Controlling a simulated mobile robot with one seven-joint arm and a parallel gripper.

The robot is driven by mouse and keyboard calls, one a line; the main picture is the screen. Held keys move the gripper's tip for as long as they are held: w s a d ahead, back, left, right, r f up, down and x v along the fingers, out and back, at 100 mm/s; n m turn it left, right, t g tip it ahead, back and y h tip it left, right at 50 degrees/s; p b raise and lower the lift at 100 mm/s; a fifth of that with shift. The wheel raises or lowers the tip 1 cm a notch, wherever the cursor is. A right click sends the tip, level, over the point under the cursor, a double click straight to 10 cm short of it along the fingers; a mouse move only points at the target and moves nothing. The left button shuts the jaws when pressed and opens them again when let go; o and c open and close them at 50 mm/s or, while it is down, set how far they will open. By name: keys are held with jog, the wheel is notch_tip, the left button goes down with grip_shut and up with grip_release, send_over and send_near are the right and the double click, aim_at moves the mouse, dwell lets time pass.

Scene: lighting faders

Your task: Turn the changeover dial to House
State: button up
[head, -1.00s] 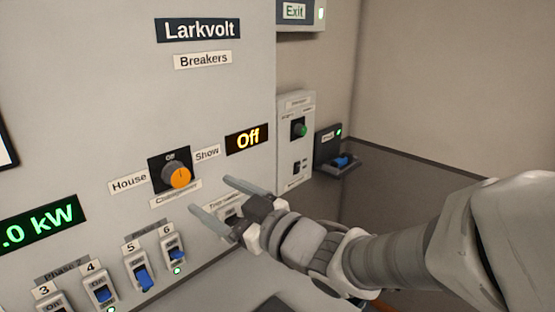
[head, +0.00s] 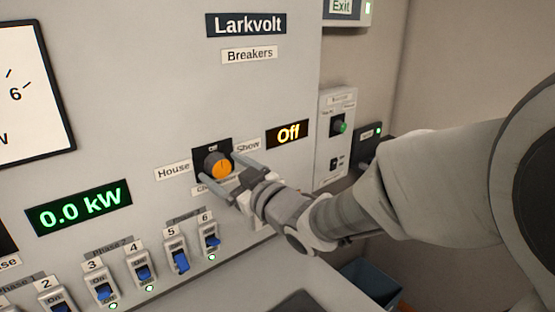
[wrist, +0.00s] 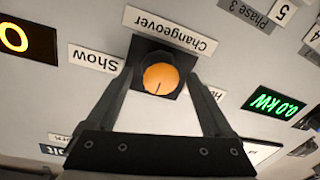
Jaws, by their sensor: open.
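The changeover dial (head: 218,165) is an orange-faced round knob on a black square plate on the grey panel. Labels House (head: 174,170), Off (head: 212,147) and Show (head: 248,146) surround it, and the amber display (head: 289,133) reads Off. My gripper (head: 224,174) is open, with its fingers reaching toward the dial. In the wrist view the orange dial (wrist: 160,79) sits between the two spread fingers of my gripper (wrist: 160,88), seen upside down. I cannot tell whether the fingertips touch it.
A row of blue breaker switches (head: 180,261) runs below the dial, several with green lights. A green display (head: 79,207) reads 0.0 kW. A small control box (head: 337,135) with a green knob is at the right. A blue-grey bin (head: 372,281) stands below.

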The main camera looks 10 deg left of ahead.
grip_shut()
jog(key=shift+f+n+b, duration=0.1)
jog(key=shift+n+b, duration=0.2)
jog(key=shift+b, duration=0.35)
jog(key=shift+f+n+b, duration=0.15)
jog(key=shift+n+b, duration=0.45)
jog(key=shift+b, duration=0.4)
jog(key=n+b, duration=0.2)
jog(key=b, duration=0.1)
jog(key=n+h+b, duration=0.1)
jog(key=n+b, duration=0.3)
jog(key=shift+n+b, duration=0.3)
jog(key=shift+b, duration=0.1)
jog(key=shift+r+n+b, duration=0.2)
jog(key=shift+n+b, duration=0.95)
jog(key=shift+n, duration=0.25)
